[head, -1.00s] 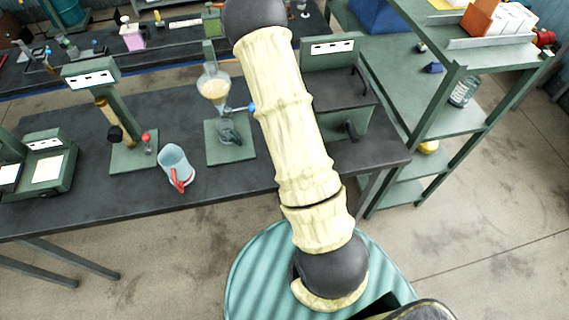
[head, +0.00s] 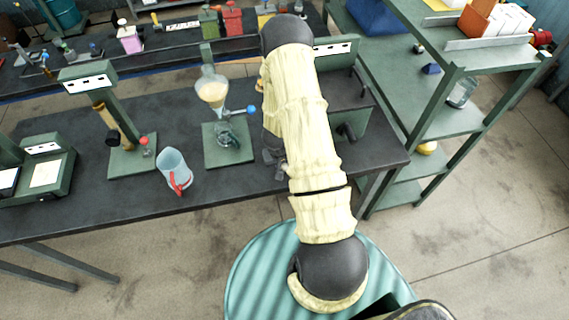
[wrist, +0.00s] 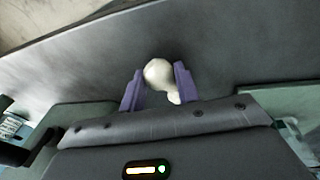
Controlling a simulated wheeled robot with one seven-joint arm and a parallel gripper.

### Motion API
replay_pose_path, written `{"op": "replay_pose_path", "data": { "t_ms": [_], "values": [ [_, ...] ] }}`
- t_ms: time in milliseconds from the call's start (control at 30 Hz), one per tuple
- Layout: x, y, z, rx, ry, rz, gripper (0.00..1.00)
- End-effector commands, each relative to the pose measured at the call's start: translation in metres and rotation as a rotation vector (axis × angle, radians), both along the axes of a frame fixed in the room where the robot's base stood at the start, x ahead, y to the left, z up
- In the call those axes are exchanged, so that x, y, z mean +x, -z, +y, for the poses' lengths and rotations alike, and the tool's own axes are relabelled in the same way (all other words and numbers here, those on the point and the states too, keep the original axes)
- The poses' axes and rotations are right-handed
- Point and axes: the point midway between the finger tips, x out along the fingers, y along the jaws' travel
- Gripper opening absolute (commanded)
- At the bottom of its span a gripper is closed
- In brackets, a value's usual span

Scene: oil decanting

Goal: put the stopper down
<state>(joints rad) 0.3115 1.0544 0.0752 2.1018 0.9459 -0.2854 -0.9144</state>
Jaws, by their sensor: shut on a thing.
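The stopper (wrist: 158,72) is a small pale, rounded piece between the purple fingers of my gripper (wrist: 160,78) in the wrist view. The fingers are shut on it, with the dark bench top behind it; I cannot tell whether it touches the bench. In the head view, part of my gripper (head: 272,160) shows low over the bench, right of the funnel stand, mostly behind my arm. The stopper is hidden there. The glass separating funnel (head: 212,93) holds pale yellow oil and stands over its green base (head: 228,155), with a blue-knobbed tap.
A clear jug with a red handle (head: 172,165) stands left of the funnel stand on the dark bench (head: 110,195). A green device (head: 345,120) stands behind my arm at the right. Another green stand (head: 132,158) is farther left. Green shelves (head: 455,115) stand at the right.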

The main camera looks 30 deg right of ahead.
Motion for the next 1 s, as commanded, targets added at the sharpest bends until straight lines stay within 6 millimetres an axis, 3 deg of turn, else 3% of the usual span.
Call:
{"op": "replay_pose_path", "data": {
  "t_ms": [667, 700, 733, 1000],
  "values": [
    [0.0, 0.016, 0.0, 0.0, 0.0, 0.001, 0.02],
    [-0.001, 0.016, 0.0, 0.001, 0.0, 0.002, 0.33],
    [-0.001, 0.016, 0.0, 0.001, 0.0, 0.002, 0.39],
    [-0.003, 0.017, 0.001, 0.004, 0.0, 0.006, 0.41]
  ]
}}
